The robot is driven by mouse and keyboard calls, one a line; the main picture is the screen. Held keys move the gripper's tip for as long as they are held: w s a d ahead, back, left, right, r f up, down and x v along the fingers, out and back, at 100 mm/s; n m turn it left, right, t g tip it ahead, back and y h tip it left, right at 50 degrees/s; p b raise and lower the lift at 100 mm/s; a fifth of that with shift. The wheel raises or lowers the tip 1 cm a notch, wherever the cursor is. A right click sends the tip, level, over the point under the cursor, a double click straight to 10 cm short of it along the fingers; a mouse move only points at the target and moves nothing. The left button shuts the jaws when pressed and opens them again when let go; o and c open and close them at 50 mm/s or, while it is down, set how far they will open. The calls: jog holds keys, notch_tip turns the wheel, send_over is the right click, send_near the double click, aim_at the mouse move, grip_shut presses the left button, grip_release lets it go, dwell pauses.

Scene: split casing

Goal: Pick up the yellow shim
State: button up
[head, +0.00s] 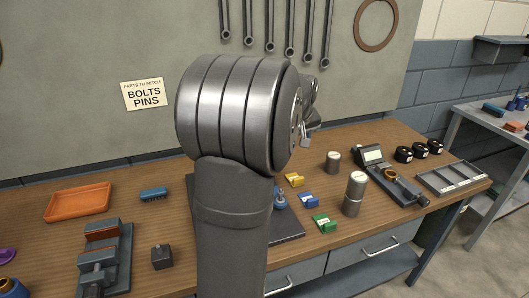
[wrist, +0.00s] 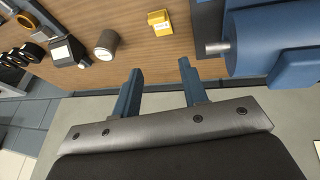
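The yellow shim (head: 294,180) is a small block on the wooden workbench, just right of my arm in the head view. In the wrist view, the yellow shim (wrist: 160,23) lies on the wood near the top, ahead of and apart from the fingertips. My gripper (wrist: 159,66) is open, with nothing between its two blue fingers. In the head view my arm hides most of the gripper; only a small part shows above the bench. A blue shim (head: 309,200) and a green shim (head: 323,223) lie nearer the front edge.
A large blue part (wrist: 275,45) stands close right of the fingers in the wrist view. A grey cylinder (head: 333,161) and stacked cans (head: 354,194) stand right of the shims. An orange tray (head: 78,202) and a vise (head: 104,262) are at left.

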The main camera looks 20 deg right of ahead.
jog(key=w+d+f+m+g+y, duration=0.15)
jog(key=w+m, duration=0.25)
jog(key=m, duration=0.5)
jog(key=w+d+f+m+g+y, duration=0.1)
jog(key=w+d+f+m+g, duration=0.2)
jog(key=m, duration=0.5)
jog(key=shift+m+t, duration=0.25)
jog(key=shift+m, duration=0.05)
jog(key=f, duration=1)
jog(key=shift+w+f, duration=0.25)
jog(key=shift+w, duration=0.1)
jog(key=shift+s+d+f, duration=0.15)
jog(key=shift+d+f, duration=0.05)
jog(key=shift+f, duration=1.15)
jog(key=shift+s+d+f, duration=0.15)
jog(key=shift+f, duration=1.2)
grip_shut()
